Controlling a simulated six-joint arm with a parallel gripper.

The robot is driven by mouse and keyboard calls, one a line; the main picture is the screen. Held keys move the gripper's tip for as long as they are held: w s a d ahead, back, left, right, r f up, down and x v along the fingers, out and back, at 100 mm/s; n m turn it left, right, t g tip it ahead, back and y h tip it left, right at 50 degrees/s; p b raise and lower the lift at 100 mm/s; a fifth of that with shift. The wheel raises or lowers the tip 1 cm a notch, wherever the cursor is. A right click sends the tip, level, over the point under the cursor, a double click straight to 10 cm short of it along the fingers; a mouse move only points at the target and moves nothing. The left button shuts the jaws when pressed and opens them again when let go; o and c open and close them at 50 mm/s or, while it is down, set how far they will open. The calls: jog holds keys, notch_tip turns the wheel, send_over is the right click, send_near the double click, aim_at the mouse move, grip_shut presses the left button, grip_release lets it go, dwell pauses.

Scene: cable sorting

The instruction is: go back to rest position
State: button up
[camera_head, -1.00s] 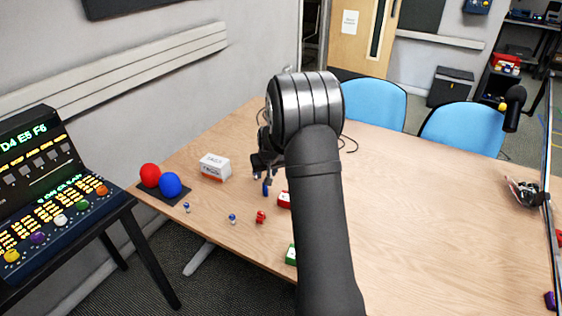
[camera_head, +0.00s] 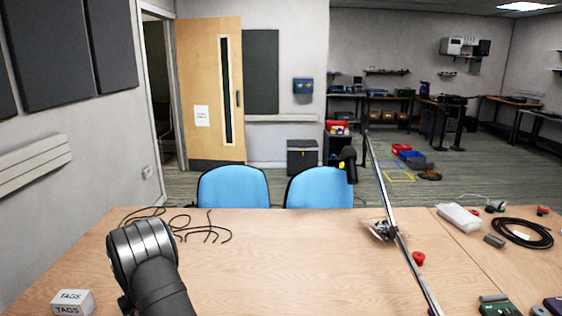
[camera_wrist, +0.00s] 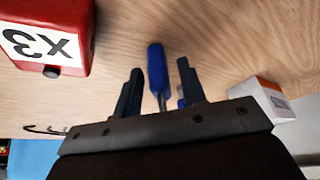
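My gripper (camera_wrist: 159,68) shows in the wrist view with its two dark fingers spread apart. A blue-handled tool (camera_wrist: 156,66) with a thin metal shaft appears between the fingers, with gaps on both sides. It seems to lie beyond them on the wooden table, and neither finger visibly touches it. In the head view my arm's metal joint is at the lower left, and the gripper is almost wholly cut off by the bottom edge.
A red box marked X3 (camera_wrist: 72,22) is near the fingers. The white TAGS box (camera_head: 72,301) stands at the table's left. Black cables (camera_head: 185,226) lie at the far edge before two blue chairs (camera_head: 234,187). The table's middle (camera_head: 290,255) is mostly clear.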

jog(key=shift+r, duration=0.15)
jog(key=v, duration=1.2)
jog(key=x, duration=1.2)
jog(key=shift+f, duration=0.2)
notch_tip(320, 180, up, 5)
jog(key=shift+f, duration=0.1)
jog(key=w+d+r, duration=0.2)
jog(key=d+r, duration=0.5)
jog(key=d, duration=0.5)
notch_tip(320, 180, up, 10)
jog(key=w+d+m, duration=0.2)
jog(key=w+d, duration=0.2)
jog(key=d, duration=0.4)
jog(key=w+d+m+t+h, duration=0.1)
jog(key=w+d, duration=0.3)
jog(key=d, duration=0.4)
jog(key=w+d+m+h, duration=0.1)
jog(key=w+d+m, duration=0.2)
jog(key=w+d, duration=0.2)
jog(key=d, duration=0.3)
jog(key=shift+r+m, duration=0.25)
jog(key=shift+m, duration=0.15)
